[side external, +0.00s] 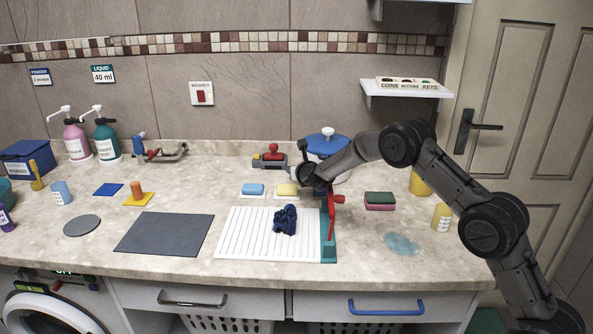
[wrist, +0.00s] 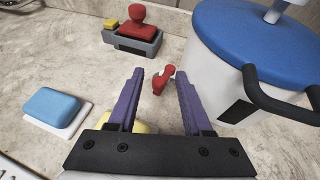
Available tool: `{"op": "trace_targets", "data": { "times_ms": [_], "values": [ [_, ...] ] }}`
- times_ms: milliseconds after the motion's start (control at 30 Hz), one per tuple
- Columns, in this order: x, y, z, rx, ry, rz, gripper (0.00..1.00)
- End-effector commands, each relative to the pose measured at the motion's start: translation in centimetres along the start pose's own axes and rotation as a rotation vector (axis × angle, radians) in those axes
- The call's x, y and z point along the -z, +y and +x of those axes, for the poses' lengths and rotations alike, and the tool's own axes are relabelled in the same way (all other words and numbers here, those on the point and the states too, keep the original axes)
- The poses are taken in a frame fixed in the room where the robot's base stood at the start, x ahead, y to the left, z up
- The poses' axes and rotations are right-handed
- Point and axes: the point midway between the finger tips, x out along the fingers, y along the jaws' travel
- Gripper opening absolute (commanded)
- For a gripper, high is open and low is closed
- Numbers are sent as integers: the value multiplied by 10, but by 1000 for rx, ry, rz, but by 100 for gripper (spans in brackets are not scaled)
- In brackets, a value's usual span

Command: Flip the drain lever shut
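A red lever-like handle (side external: 336,199) stands on the teal strip (side external: 329,245) at the right edge of the white ribbed drainboard (side external: 250,235); it looks like the drain lever. My gripper (side external: 305,160) is behind and above it, near the yellow sponge. In the wrist view my gripper (wrist: 158,78) has its two purple fingers spread apart with nothing held. A small red piece (wrist: 162,82) shows on the counter beyond the fingertips, between them in the picture. I cannot tell what that red piece belongs to, and it is hidden in the side view.
A blue-lidded pot (wrist: 265,50) stands close to the right of the fingers. A grey base with a red knob (wrist: 135,30) is behind. A blue sponge (wrist: 52,106) lies left. A navy crumpled cloth (side external: 285,219) lies on the drainboard. A green and pink sponge (side external: 379,201) lies right.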

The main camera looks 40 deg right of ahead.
Motion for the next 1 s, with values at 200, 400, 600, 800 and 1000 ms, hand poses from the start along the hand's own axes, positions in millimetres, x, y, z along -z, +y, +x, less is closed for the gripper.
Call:
{"op": "trace_targets", "data": {
  "times_ms": [200, 400, 600, 800, 1000],
  "values": [
    [2, 1, 0, -1, 4, -2, 52],
    [2, 2, -6, -2, 5, -3, 52],
    [1, 2, -32, -3, 3, -2, 52],
    [-19, 1, -58, -2, -4, 3, 52],
    [-48, 1, -70, -1, 1, 1, 52]
  ]
}}
